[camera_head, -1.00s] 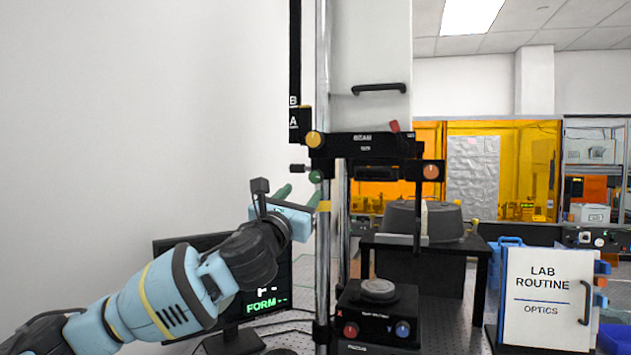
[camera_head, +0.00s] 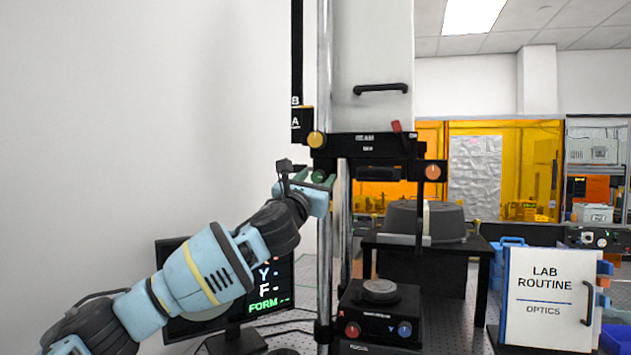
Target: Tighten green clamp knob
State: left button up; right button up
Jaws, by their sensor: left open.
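The green clamp knob (camera_head: 318,176) is small and sits on the left side of the interferometer's vertical column (camera_head: 325,235), below a yellow knob (camera_head: 317,139). My right gripper is not in view.
A monitor (camera_head: 265,285) stands behind my left arm. A black stage (camera_head: 378,318) with a red and a blue knob holds a round grey part (camera_head: 380,290). An orange knob (camera_head: 433,172) is on the right.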

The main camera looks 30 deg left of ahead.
pick_arm(q)
jog(key=c, duration=1)
jog(key=shift+o, duration=0.2)
jog(key=shift+n, duration=0.6)
jog(key=n+y, duration=0.1)
jog(key=n, duration=0.1)
jog(key=n+y, duration=0.1)
jog(key=n, duration=0.1)
jog(key=shift+d+g+y, duration=0.15)
jog(key=shift+g+y, duration=0.15)
jog(key=shift+y, duration=0.1)
jog(key=n+g+y, duration=0.1)
jog(key=n, duration=0.2)
jog(key=n+y, duration=0.2)
jog(key=n, duration=0.1)
jog(key=shift+n+g, duration=0.4)
jog(key=n+g, duration=0.1)
jog(key=n, duration=0.2)
jog(key=n+g+y, duration=0.1)
jog(key=n, duration=0.1)
jog(key=shift+d+r+n, duration=0.15)
jog(key=shift+n, duration=0.25)
jog(key=shift+r+n+g, duration=0.1)
jog(key=shift+n+g, duration=0.9)
jog(key=shift+n, duration=1.4)
jog(key=shift+y, duration=0.3)
